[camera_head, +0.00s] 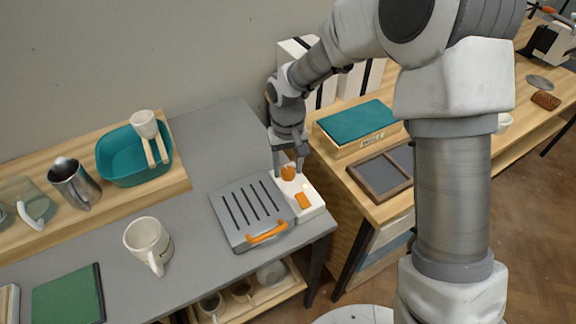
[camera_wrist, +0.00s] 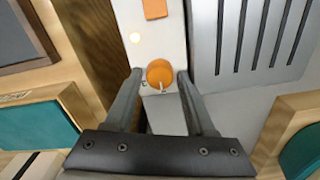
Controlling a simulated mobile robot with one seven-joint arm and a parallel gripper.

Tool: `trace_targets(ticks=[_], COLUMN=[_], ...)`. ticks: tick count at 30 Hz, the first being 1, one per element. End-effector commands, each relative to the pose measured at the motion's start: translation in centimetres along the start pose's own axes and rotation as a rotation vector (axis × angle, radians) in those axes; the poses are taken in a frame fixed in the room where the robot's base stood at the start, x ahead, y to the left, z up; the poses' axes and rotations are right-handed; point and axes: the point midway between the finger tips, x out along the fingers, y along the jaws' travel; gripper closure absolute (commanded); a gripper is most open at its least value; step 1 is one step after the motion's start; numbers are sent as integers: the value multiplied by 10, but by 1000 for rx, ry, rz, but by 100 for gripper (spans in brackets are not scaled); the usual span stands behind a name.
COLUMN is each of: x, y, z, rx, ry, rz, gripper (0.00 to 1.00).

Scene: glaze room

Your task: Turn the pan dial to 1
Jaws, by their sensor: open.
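The pan dial (camera_head: 288,173) is a round orange knob on the white control panel (camera_head: 314,199) at the right side of a grey slotted appliance (camera_head: 240,207). In the wrist view the dial (camera_wrist: 160,73) has a small white pointer at its lower edge, with tiny marks beside it too small to read. My gripper (camera_head: 289,172) is above the panel, pointing down. In the wrist view its fingers (camera_wrist: 160,77) stand open on either side of the dial, with small gaps showing. An orange rectangular switch (camera_wrist: 155,9) and a lit lamp (camera_wrist: 135,38) are on the same panel.
The appliance has an orange front handle (camera_head: 267,233). A white mug (camera_head: 149,245) stands to its left on the grey table. A teal bin (camera_head: 133,160) is on the wooden shelf behind. A wooden box with a teal top (camera_head: 357,122) and a framed tray (camera_head: 382,175) are to the right.

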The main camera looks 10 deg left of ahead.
Motion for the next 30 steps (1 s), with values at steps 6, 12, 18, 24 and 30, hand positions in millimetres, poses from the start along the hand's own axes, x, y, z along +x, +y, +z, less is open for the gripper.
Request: trace_targets(ticks=[6,12,18,24,30], x=[0,0,0,-1,-2], y=[0,0,0,0,0], z=[0,0,0,0,0], rx=[0,0,-3,-43,-153], ry=[-1,-1,-1,-1,-2], rz=[0,0,0,0,0], gripper=[61,97,100,100,100])
